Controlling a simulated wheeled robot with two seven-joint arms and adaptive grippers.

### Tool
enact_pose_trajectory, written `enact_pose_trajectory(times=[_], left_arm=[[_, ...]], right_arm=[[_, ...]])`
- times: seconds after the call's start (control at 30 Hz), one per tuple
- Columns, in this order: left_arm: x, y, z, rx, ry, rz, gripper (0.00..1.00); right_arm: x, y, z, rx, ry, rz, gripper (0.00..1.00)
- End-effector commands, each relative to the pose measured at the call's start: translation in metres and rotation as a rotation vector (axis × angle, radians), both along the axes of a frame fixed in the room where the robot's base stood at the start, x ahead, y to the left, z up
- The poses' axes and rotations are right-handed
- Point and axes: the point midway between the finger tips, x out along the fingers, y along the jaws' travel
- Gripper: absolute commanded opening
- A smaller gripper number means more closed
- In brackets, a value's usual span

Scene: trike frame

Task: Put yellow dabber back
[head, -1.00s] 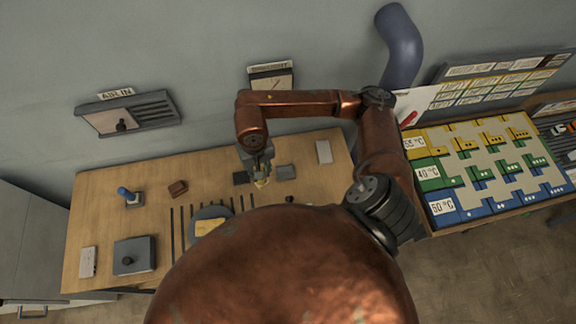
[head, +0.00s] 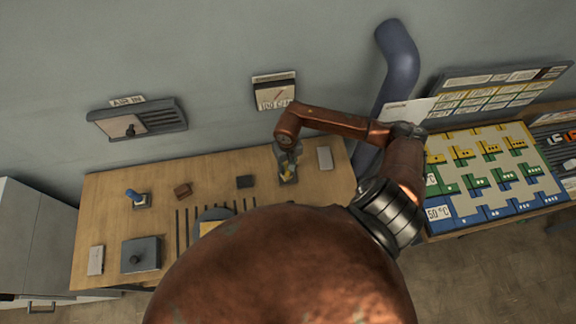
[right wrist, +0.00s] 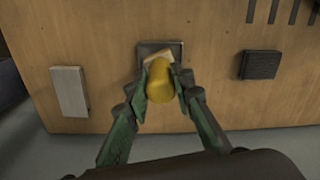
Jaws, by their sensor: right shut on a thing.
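The yellow dabber (right wrist: 161,82) is between the fingers of my right gripper (right wrist: 168,92) in the right wrist view, its pale tip pointing away from me. In the head view my right gripper (head: 288,176) is at the right part of the workbench, with a bit of yellow showing at its fingers. A dark square holder (right wrist: 174,47) lies right behind the dabber tip and is partly hidden by it. I cannot tell whether the tip touches the holder. My left gripper is not in view.
The wooden workbench (head: 120,190) carries a second dark square pad (head: 245,182), a blue-knobbed piece (head: 136,197), a brown block (head: 183,190), a grey box (head: 140,254) and dark slots. A pale block (right wrist: 70,91) lies left of the holder in the wrist view. A coloured board (head: 490,175) stands to the right.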

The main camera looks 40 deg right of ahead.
Motion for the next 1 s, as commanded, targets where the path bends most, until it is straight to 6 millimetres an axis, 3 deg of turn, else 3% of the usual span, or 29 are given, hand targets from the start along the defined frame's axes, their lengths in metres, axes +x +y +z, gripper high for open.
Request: enact_pose_trajectory(times=[0.47,0.5,0.73,1.0], left_arm=[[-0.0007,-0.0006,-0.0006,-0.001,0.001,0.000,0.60],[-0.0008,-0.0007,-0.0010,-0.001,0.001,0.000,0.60],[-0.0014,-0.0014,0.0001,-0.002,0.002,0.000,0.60],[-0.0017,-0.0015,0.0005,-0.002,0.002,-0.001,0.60]], right_arm=[[0.0011,-0.0007,-0.0113,-0.002,-0.003,0.000,0.00],[0.0008,-0.0007,-0.0117,-0.002,-0.003,-0.001,0.23],[0.0010,-0.0004,-0.0102,-0.001,-0.003,-0.001,0.38],[0.0010,-0.0004,-0.0099,-0.001,-0.003,-0.001,0.39]])
